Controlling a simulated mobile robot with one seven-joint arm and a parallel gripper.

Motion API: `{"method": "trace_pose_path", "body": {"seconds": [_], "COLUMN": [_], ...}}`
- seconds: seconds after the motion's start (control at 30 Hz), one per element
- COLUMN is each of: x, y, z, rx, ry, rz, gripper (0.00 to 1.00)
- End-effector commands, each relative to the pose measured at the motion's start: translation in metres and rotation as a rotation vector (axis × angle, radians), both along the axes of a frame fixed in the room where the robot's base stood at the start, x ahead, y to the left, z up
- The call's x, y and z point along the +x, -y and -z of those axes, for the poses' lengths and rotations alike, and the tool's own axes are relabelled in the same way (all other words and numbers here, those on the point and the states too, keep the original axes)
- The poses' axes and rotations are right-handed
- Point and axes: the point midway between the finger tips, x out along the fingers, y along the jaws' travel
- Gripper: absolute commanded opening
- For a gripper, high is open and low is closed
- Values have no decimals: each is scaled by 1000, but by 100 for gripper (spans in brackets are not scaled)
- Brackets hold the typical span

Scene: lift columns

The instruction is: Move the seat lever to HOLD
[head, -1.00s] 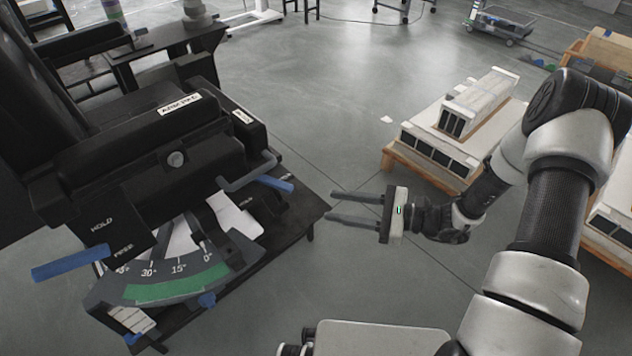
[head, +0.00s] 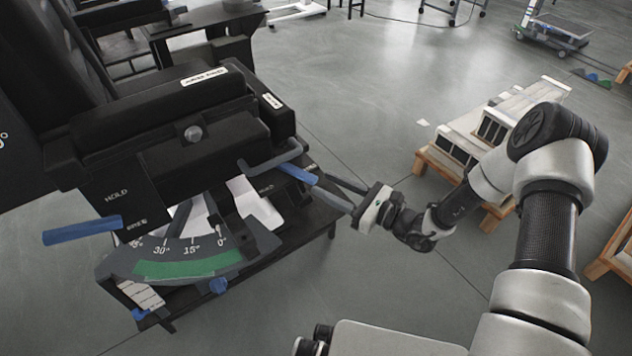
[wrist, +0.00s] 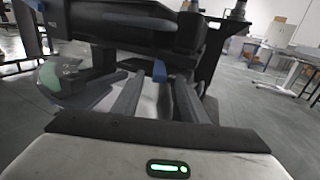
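A grey bent lever with a blue grip (head: 298,173) sticks out from the side of the black chair, beside a small HOLD label (head: 266,189). A second blue-gripped lever (head: 82,230) stands at the left, below a panel marked HOLD (head: 116,195). Which one is the seat lever is not clear. My gripper (head: 325,184) is open, its fingers pointing at the right lever's grip, with the tips close to its end. In the wrist view the blue grip (wrist: 160,71) appears between the two fingertips (wrist: 159,78). Whether they touch it cannot be told.
A grey angle scale with a green band (head: 188,265) and a blue knob (head: 218,286) sit below the levers. The black armrest (head: 160,105) is above. Pallets with boxes (head: 470,140) stand behind my arm. Open floor lies in front of the chair.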

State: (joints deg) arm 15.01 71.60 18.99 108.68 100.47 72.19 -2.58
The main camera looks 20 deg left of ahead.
Motion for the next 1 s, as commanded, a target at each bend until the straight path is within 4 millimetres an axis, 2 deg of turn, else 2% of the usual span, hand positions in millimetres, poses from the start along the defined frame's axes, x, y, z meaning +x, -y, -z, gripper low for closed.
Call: {"method": "trace_pose_path", "body": {"seconds": [0.1, 0.23, 0.4, 0.63, 0.87, 1.0], "x": [6, 11, 14, 14, 14, 14], "y": [-20, -34, -41, -41, -41, -41], "z": [1, 1, 0, -1, 0, 0], "rx": [0, 0, 0, 0, 0, 0], "ry": [2, 1, 0, 0, 0, 0], "rz": [-3, -2, 0, 0, 0, 1], "gripper": [39, 39, 39, 39, 2, 0]}}
